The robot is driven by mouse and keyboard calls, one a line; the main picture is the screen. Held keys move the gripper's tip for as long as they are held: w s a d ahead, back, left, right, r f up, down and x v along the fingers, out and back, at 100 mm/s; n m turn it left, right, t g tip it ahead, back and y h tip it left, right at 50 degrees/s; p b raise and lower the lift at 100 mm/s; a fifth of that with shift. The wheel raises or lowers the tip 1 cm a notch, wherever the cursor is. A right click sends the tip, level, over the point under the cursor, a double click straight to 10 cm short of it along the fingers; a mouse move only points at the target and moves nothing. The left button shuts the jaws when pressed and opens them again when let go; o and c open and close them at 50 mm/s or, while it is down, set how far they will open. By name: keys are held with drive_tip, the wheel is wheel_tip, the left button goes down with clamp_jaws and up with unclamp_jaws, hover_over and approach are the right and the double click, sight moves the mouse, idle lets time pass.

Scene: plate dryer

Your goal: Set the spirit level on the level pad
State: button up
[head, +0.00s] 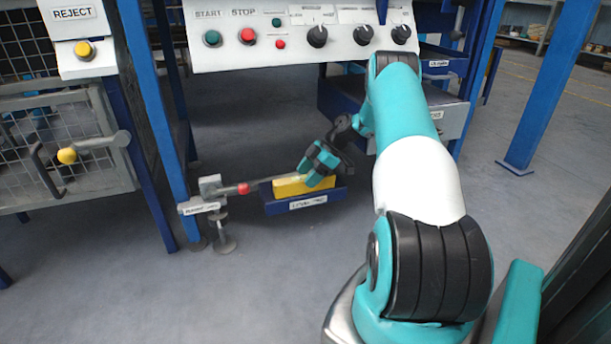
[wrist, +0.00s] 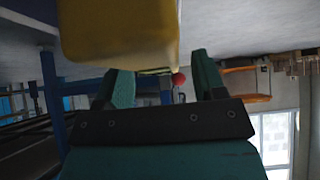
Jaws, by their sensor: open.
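The yellow spirit level (head: 289,187) lies lengthwise on the blue level pad (head: 308,203), a shallow shelf with a white label on its front, in the head view. The level looks flat there. My gripper (head: 314,169) is at the right end of the level, with its teal fingers tilted down close to it. In the wrist view the level (wrist: 118,30) fills the upper left, beyond the fingertips. My gripper (wrist: 162,82) shows both fingers apart there, with nothing held between them. I cannot tell whether a finger touches the level.
A rod with a red collar (head: 243,188) and a metal bracket (head: 210,193) adjoin the pad's left side. The control panel (head: 300,36) with knobs and buttons hangs above. A blue post (head: 165,130) stands left. The floor in front is clear.

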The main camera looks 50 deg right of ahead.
drive_tip(key=p+v, duration=0.6)
drive_tip(key=v, duration=0.4)
drive_tip(key=shift+r, duration=0.15)
drive_tip(key=shift+s+d+r+p, duration=0.15)
drive_tip(key=shift+d+r+p, duration=0.1)
drive_tip(key=shift+p, duration=0.2)
